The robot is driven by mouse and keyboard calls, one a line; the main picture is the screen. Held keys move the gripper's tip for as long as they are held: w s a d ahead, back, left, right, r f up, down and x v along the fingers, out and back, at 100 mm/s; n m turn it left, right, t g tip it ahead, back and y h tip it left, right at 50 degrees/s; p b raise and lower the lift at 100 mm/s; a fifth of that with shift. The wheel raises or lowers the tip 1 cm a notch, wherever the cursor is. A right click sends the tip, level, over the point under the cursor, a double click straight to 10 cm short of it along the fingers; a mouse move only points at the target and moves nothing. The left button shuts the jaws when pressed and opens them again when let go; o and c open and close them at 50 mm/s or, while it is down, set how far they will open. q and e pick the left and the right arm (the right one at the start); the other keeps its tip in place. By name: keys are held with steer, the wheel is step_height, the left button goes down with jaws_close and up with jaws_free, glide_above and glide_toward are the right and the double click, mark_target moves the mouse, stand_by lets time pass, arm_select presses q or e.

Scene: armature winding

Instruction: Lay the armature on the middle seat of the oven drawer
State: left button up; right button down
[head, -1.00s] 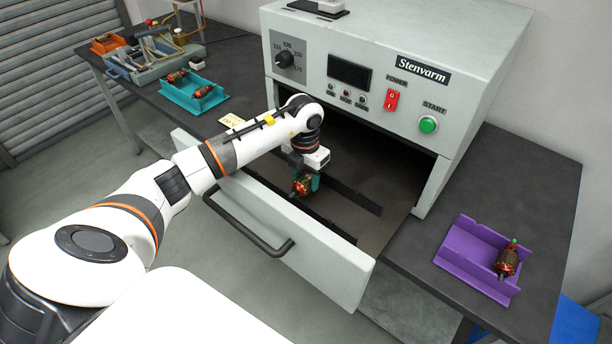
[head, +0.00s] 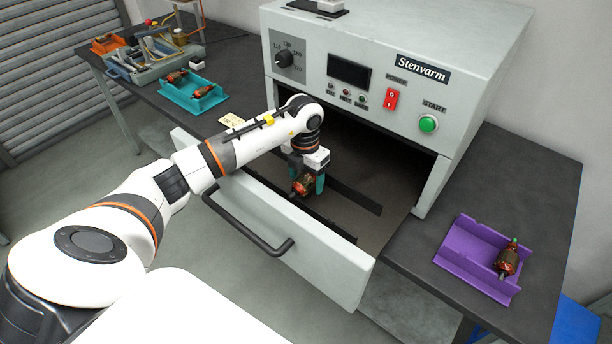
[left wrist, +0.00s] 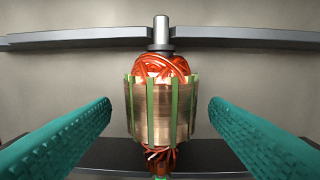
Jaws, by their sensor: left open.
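The armature (head: 302,185), with copper windings and a laminated core, lies in the open oven drawer (head: 345,258). In the left wrist view the armature (left wrist: 163,105) lies between two dark rails, its steel shaft end at the notch of the far rail (left wrist: 80,38). The near rail is partly hidden behind it. My left gripper (head: 307,184) is down in the drawer around the armature. Its green fingers stand open on both sides, with a gap to the core on each side. Which seat this is cannot be told for certain. My right gripper is not in view.
The oven body (head: 400,60) rises behind the drawer, and the drawer handle (head: 245,228) faces front. A purple tray (head: 462,262) with another armature (head: 507,260) stands at right. A teal tray (head: 205,103) with armatures, a winding fixture (head: 150,62) and an orange tray stand at left.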

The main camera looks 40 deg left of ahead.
arm_select(q)
step_height(320, 180, up, 12)
steer(key=b, duration=0.3)
steer(key=shift+a, duration=0.2)
stand_by(0.6)
